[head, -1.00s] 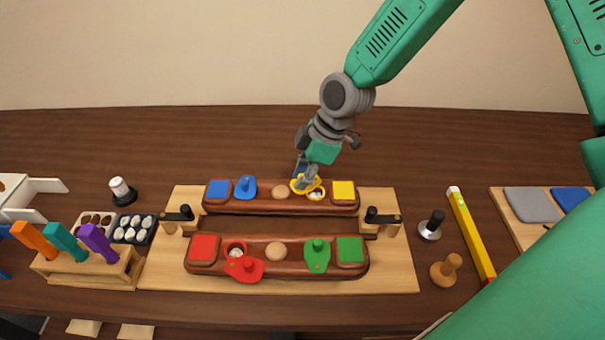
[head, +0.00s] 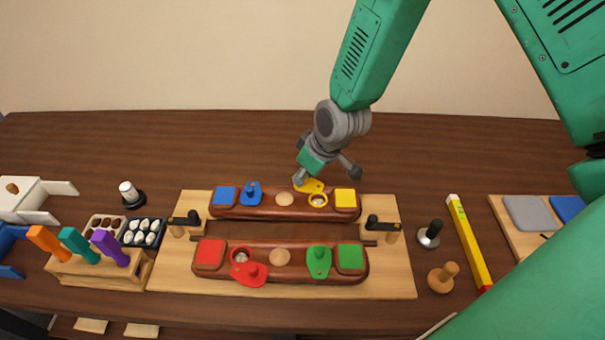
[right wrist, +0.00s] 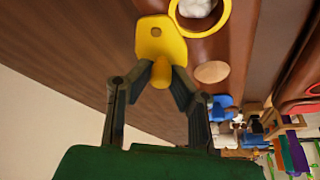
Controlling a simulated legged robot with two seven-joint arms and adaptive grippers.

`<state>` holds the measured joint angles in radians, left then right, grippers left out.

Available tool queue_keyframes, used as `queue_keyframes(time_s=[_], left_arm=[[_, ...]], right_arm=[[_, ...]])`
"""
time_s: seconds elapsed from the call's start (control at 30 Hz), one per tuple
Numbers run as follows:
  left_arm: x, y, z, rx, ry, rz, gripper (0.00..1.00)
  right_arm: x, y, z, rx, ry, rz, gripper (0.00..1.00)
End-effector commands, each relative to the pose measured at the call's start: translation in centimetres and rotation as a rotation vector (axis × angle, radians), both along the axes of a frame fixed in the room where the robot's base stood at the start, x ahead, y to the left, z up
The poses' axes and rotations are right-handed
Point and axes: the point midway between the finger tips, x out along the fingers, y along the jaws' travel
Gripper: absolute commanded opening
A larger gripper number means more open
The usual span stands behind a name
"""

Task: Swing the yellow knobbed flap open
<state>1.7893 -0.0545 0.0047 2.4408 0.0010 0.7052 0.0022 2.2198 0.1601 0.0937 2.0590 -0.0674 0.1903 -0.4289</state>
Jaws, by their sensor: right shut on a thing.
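The yellow knobbed flap (head: 308,186) is on the far dark-red bar (head: 284,211), next to the yellow square (head: 345,198). The flap is swung to the back, out past the bar's far edge. Its yellow ring (head: 318,201) shows uncovered, and in the right wrist view something white (right wrist: 197,8) is inside it. My right gripper (head: 302,180) is at the flap from behind. In the right wrist view its fingers (right wrist: 162,76) are closed on the yellow knob, with the flap plate (right wrist: 160,38) just beyond. My left gripper is not in view.
The near bar carries a red flap (head: 250,274) swung to the front and a green flap (head: 318,262). A blue flap (head: 251,193) is left on the far bar. Black-handled clamps (head: 187,220) (head: 382,224) stand at both ends. The table behind the bars is clear.

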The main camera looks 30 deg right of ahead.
Motion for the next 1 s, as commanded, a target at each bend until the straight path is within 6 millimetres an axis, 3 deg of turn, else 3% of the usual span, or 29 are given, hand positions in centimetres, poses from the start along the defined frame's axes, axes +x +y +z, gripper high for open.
queue_keyframes(time_s=[0.6,0.63,0.7,1.0], left_arm=[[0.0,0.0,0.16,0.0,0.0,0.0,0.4],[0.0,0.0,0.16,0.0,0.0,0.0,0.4],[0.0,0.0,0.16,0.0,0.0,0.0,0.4],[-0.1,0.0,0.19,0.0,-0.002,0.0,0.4]], right_arm=[[0.19,-0.25,0.01,-0.001,-0.002,-0.048,0.0],[0.19,-0.25,0.01,-0.001,-0.002,-0.048,0.18],[0.18,-0.25,-0.01,-0.002,-0.001,-0.048,0.36],[0.1,-0.19,0.01,0.0,0.002,-0.045,0.36]])
